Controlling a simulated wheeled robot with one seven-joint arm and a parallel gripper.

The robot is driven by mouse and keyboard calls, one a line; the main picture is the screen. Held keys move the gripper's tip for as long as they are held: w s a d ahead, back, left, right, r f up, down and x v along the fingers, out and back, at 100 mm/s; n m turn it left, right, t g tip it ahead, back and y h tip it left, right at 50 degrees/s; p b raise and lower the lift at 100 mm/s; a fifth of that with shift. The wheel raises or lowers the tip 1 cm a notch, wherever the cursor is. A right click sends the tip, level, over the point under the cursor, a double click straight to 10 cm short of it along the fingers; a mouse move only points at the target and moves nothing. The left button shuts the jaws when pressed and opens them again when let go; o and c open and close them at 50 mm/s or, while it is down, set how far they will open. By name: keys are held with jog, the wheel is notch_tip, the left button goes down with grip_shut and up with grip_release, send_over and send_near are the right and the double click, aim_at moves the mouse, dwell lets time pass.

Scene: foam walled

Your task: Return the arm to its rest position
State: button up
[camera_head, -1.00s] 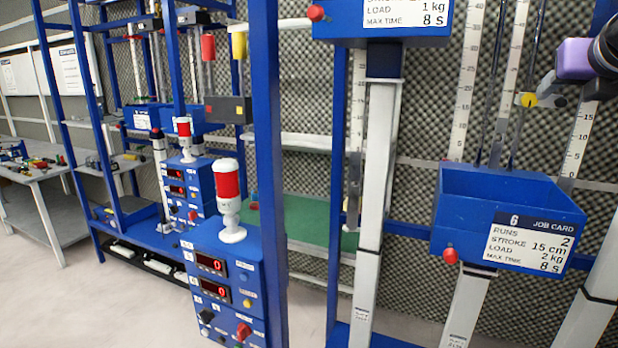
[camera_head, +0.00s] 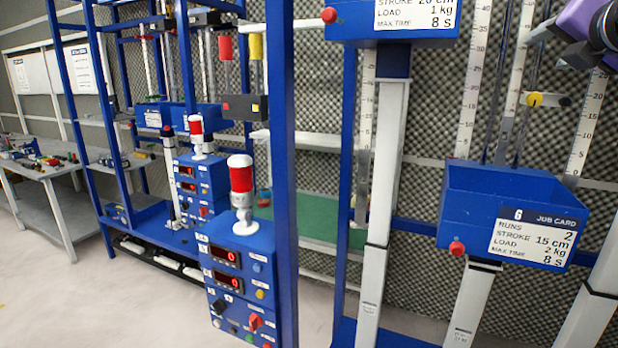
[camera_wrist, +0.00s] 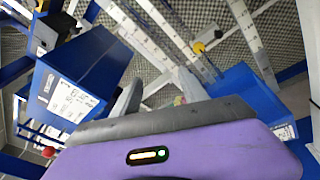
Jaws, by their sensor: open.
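My gripper (camera_wrist: 158,88) shows in the wrist view as a purple and dark grey body with two grey fingers pointing away from the camera. The fingers are apart, and no object shows between them. In the head view, a purple and black part of my arm (camera_head: 590,35) is at the top right corner, in front of the foam wall and above the blue box marked 6. The fingers are not visible in the head view.
A blue box (camera_head: 470,195) with job card 6 stands at the right. Another blue box (camera_head: 345,25) is above it to the left. A blue control box (camera_head: 222,310) with a red lamp (camera_head: 241,180) stands beside a blue post (camera_head: 284,150). Pale floor is clear at lower left.

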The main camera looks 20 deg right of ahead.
jog(key=w+a+f+m+t+y, duration=0.3)
jog(key=a+m+t, duration=0.3)
jog(key=m+t, duration=0.4)
jog(key=s+a+f+m+h, duration=0.1)
jog(key=a+f+m, duration=0.2)
jog(key=f+m, duration=0.35)
jog(key=s+a+f+m+g+h, duration=0.15)
jog(key=a+f+m, duration=0.25)
jog(key=f, duration=0.5)
jog(key=s+a+f+m+h, duration=0.1)
jog(key=a+f+m, duration=0.2)
jog(key=f+m, duration=0.35)
jog(key=s+a+f+g+y, duration=0.1)
jog(key=s+a+f+y, duration=0.1)
jog(key=s+a+f, duration=0.6)
jog(key=s+a+f+g+y, duration=0.15)
jog(key=s+a+f, duration=0.3)
jog(key=f, duration=0.55)
jog(key=s+a+f+n+g+y, duration=0.2)
jog(key=s+a+f, duration=0.3)
jog(key=s, duration=0.3)
jog(key=s+a+f+n+g+y, duration=0.2)
jog(key=s+a+f+y, duration=0.3)
jog(key=s+f, duration=0.2)
jog(key=shift+s+f+n, duration=0.15)
jog(key=shift+s+n, duration=0.25)
jog(key=shift+s, duration=0.15)
